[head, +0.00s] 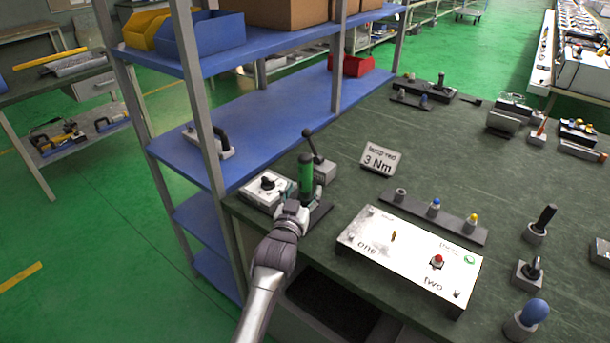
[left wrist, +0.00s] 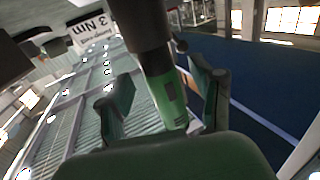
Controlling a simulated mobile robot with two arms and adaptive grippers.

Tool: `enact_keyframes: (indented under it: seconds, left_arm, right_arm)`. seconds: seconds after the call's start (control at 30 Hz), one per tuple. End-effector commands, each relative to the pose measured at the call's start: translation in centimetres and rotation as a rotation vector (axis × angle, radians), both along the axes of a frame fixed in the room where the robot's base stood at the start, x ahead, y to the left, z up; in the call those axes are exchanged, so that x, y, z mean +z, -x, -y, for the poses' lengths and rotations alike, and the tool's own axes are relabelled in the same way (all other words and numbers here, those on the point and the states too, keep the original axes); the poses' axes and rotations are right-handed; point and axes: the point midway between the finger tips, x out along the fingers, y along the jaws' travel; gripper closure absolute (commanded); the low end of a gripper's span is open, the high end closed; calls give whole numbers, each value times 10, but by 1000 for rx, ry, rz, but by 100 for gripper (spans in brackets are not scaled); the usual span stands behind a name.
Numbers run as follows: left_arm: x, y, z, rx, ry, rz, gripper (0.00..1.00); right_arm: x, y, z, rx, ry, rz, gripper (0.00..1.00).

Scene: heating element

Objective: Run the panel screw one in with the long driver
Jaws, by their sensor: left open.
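A white panel (head: 408,256) marked "one" and "two" lies on the green bench. A small brass-coloured upright piece (head: 394,236), perhaps a screw, stands out of it right of "one". My left gripper (head: 300,203) is open at the bench's left edge, by an upright green cylinder (head: 306,172). In the left wrist view the green cylinder (left wrist: 168,98), with a dark upper part, stands between my open fingers (left wrist: 160,108); I cannot tell whether they touch it. A tall black handle (head: 544,218) stands in a holder at the right. Which tool is the long driver is unclear. My right gripper is not in view.
A card reading "3 Nm" (head: 379,159) stands behind the panel. A dark rack (head: 460,230) with several small capped pieces lies between them. A white box with a black knob (head: 266,188) and a blue shelf unit (head: 275,120) are close at left.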

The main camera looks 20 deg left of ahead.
Motion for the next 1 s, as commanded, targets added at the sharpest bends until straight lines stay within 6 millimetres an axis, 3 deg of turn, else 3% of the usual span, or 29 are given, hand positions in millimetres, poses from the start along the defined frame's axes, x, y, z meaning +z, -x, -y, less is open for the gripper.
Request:
enact_keyframes:
  seconds: [0.17, 0.43, 0.8, 1.0]
  left_arm:
    - [1, -20, -1, 0, 0, 0, 34]
    - [0, -22, -1, 0, 0, 0, 36]
    - [0, -22, -1, 0, 0, 0, 98]
    - [2, -22, -1, 0, 0, 5, 100]
  right_arm:
    - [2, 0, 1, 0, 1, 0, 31]
    - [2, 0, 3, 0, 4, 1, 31]
    - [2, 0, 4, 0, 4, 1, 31]
    - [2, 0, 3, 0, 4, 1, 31]
